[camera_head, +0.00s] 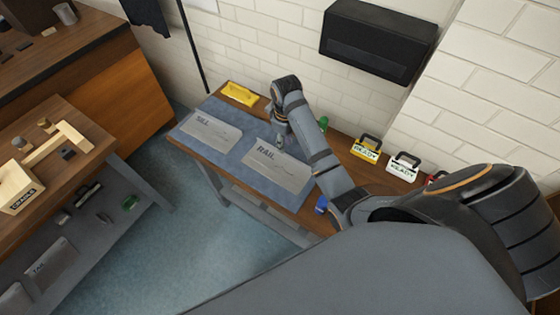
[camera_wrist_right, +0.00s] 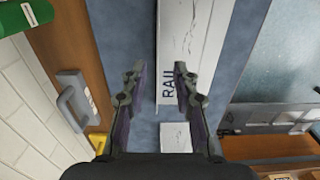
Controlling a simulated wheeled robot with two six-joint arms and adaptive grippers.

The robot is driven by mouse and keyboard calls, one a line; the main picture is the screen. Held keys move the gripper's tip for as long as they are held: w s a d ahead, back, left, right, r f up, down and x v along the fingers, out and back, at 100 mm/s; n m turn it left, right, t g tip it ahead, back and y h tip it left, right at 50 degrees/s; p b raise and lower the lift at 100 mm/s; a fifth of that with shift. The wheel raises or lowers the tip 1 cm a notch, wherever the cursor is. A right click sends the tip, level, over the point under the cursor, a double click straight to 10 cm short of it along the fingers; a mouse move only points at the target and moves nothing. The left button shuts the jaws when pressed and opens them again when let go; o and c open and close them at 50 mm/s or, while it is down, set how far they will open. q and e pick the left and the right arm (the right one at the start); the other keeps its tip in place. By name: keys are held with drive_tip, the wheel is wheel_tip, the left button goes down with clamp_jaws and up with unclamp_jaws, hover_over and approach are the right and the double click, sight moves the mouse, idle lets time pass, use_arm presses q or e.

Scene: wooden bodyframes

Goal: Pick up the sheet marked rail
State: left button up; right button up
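The sheet marked RAIL (camera_head: 284,175) is a pale grey flat sheet lying on the blue mat (camera_head: 225,150) on the right-hand table. It also shows in the right wrist view (camera_wrist_right: 200,45), its lettered end near my fingers. A second sheet, marked SILL (camera_head: 210,132), lies to its left. My right gripper (camera_head: 280,143) is over the lettered end of the RAIL sheet. In the wrist view its two fingers (camera_wrist_right: 158,82) are spread apart with nothing held, one over the sheet, the other over the mat. Whether they touch the sheet cannot be told. My left gripper is not in view.
A yellow object (camera_head: 240,94) lies at the mat's back corner. A yellow READY sign (camera_head: 365,150) and a white one (camera_head: 403,165) stand along the wall. A black box (camera_head: 377,42) hangs above. Another table (camera_head: 70,170) with wooden parts stands left.

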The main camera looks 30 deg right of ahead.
sight(279, 162)
drive_tip(key=shift+w+d+f, duration=0.15)
drive_tip(key=shift+w+f, duration=0.1)
drive_tip(key=shift+f, duration=0.6)
wheel_tip(279, 162, down, 4)
drive_tip(key=shift+r+p, duration=0.1)
drive_tip(key=shift+p, duration=0.45)
drive_tip(key=shift+f, duration=0.35)
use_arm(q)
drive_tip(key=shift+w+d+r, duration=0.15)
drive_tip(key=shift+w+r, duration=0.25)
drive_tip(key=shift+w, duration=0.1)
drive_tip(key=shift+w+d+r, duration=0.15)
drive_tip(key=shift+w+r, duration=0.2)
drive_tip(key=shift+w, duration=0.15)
use_arm(e)
clamp_jaws()
drive_tip(key=shift+r, duration=0.1)
